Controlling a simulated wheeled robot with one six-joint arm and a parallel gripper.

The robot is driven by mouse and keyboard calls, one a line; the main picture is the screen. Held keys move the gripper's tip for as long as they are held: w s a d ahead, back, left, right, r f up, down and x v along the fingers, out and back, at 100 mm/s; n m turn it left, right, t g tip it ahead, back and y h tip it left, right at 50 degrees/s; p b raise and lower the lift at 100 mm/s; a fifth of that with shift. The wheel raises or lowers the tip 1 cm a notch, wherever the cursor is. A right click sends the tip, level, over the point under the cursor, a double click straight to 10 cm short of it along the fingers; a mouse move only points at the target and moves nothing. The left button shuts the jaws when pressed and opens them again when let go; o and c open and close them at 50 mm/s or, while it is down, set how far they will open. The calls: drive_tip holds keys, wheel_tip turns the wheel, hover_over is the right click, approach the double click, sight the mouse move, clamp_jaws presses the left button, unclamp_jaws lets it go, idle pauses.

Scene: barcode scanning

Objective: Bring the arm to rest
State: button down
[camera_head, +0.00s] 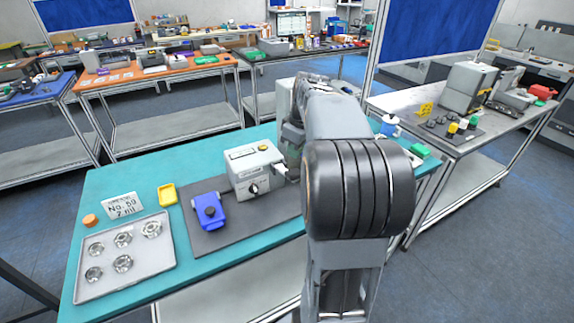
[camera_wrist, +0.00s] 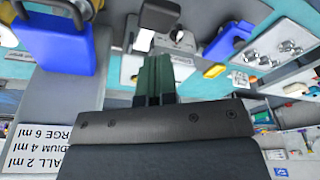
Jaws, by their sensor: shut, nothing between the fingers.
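My arm (camera_head: 335,120) rises in front of the teal table (camera_head: 120,190), its large dark joint nearest the head camera. My gripper (camera_wrist: 154,62) shows in the wrist view as two dark green fingers pressed together, with nothing between them. In the head view the fingers are hidden behind the arm. A grey machine (camera_head: 254,172) with a knob stands on a dark mat (camera_head: 210,240), just left of the arm. No contact between the fingers and any object shows.
A blue device (camera_head: 208,211) is on the mat. A yellow dish (camera_head: 167,194), a label card (camera_head: 122,205) and a metal tray (camera_head: 130,283) with several round metal parts lie further left. A grey bench (camera_head: 440,145) with boxes and bottles stands at right. Other benches stand behind.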

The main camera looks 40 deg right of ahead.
drive_tip(key=shift+r, duration=0.15)
idle(0.4)
drive_tip(key=shift+d+f+m, duration=0.15)
drive_tip(key=shift+f+m, duration=0.2)
drive_tip(key=shift+m, duration=0.65)
drive_tip(key=s+a+f+m, duration=0.2)
drive_tip(key=f+m, duration=0.1)
drive_tip(key=shift+h, duration=0.3)
drive_tip(key=s+a+f+t, duration=0.1)
drive_tip(key=s+a, duration=0.4)
drive_tip(key=a, duration=0.4)
drive_tip(key=s+a+f+t, duration=0.1)
drive_tip(key=s+a, duration=0.4)
drive_tip(key=a, duration=0.5)
drive_tip(key=shift+n, duration=0.3)
